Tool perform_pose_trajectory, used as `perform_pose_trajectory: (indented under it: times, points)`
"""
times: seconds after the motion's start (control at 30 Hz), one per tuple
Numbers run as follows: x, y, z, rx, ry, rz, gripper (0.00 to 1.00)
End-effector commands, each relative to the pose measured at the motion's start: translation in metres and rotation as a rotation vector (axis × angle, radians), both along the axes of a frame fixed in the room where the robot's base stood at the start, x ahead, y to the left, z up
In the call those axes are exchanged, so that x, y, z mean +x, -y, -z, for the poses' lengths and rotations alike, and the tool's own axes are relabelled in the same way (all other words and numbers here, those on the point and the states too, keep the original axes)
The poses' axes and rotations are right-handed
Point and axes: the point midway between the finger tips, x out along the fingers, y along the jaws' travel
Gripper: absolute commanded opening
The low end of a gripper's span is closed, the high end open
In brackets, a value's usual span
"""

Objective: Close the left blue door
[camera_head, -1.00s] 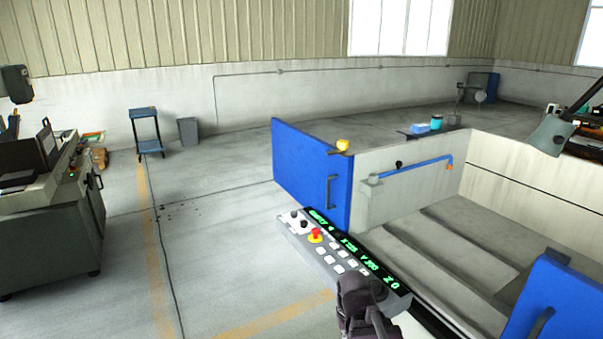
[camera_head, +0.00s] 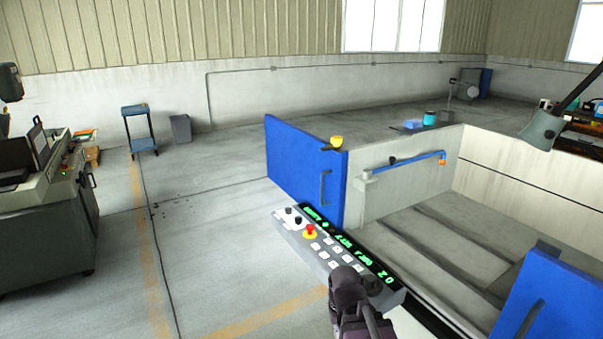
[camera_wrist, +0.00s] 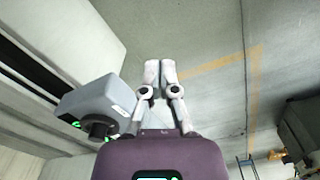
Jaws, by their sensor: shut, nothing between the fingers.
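The left blue door (camera_head: 300,165) is a flat upright panel at the centre of the head view. It stands out past the left end of the grey tank wall (camera_head: 405,185), with open floor on its left. In the head view my dark wrist is at the bottom centre, in front of the control panel (camera_head: 335,245); the fingertips are hidden there. The wrist view does not show the door.
The control panel with a red button juts out below the door, close to my wrist. A second blue door (camera_head: 550,300) is at the lower right. A yellow object (camera_head: 336,141) sits at the left door's top edge.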

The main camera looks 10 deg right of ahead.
Motion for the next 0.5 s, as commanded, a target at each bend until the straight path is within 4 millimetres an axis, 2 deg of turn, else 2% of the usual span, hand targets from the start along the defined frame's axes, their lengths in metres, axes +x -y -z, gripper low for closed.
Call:
perform_pose_trajectory:
  times: [0.17,0.27,0.37,0.5]
  points:
    - [0.022,0.006,0.005,-0.044,0.023,-0.005,0.00]
    - [0.050,0.014,0.009,-0.106,0.055,-0.014,0.00]
    - [0.090,0.025,0.014,-0.195,0.102,-0.029,0.00]
    - [0.158,0.041,0.017,-0.354,0.188,-0.067,0.00]
